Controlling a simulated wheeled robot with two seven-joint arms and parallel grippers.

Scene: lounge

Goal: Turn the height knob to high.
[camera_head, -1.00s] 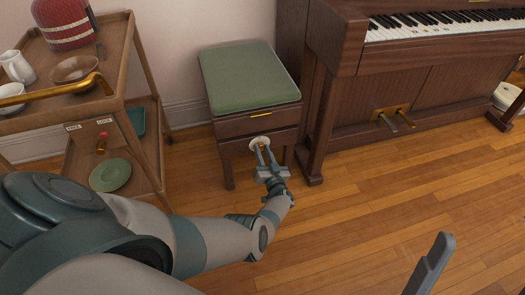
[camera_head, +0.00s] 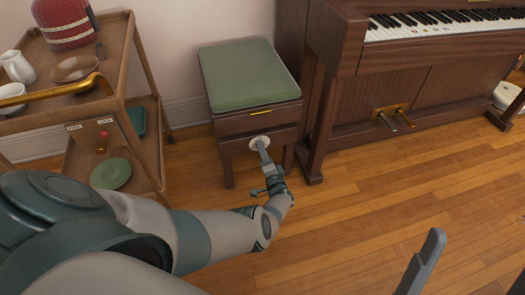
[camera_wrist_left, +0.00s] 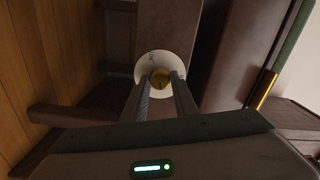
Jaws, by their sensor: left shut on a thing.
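The height knob is a small brass-coloured knob (camera_wrist_left: 160,80) on a round white dial (camera_wrist_left: 171,59), on the front of the green-topped piano stool (camera_head: 247,77). The dial also shows in the head view (camera_head: 256,140). A small dark mark is on the dial, too small to read. My left gripper (camera_head: 264,150) is at the knob, its two fingers on either side of it and shut on it; they hide the knob in the head view. Part of my right gripper (camera_head: 424,262) shows at the lower right, and its jaws cannot be judged.
A brown piano (camera_head: 400,90) with brass pedals stands right of the stool. A wooden trolley (camera_head: 147,70) with crockery, a green plate (camera_head: 110,174) and a red-brown item (camera_head: 65,22) is at the left. The wooden floor (camera_head: 350,215) in front is clear.

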